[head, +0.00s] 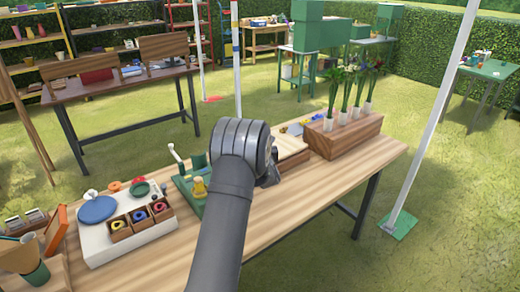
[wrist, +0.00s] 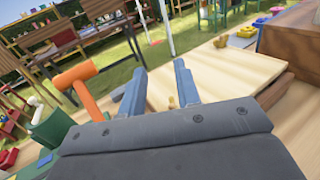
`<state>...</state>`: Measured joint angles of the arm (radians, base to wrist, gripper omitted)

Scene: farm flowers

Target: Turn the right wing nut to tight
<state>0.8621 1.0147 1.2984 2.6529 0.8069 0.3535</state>
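A small brass-coloured piece (wrist: 172,102), which looks like a wing nut, shows between my fingers in the wrist view. Its wings and angle are too small to make out. It is at the near left side of a stack of pale wooden boards (wrist: 222,76), also in the head view (head: 291,148). My gripper (wrist: 160,68) has its two blue-grey fingers apart, on either side of the brass piece, with no clear contact. In the head view my arm hides most of the gripper and the nut.
A wooden block with flowers in tubes (head: 345,133) stands right of the boards. A white tray (head: 100,245) with small boxes is at left. The table's front right (head: 300,205) is clear.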

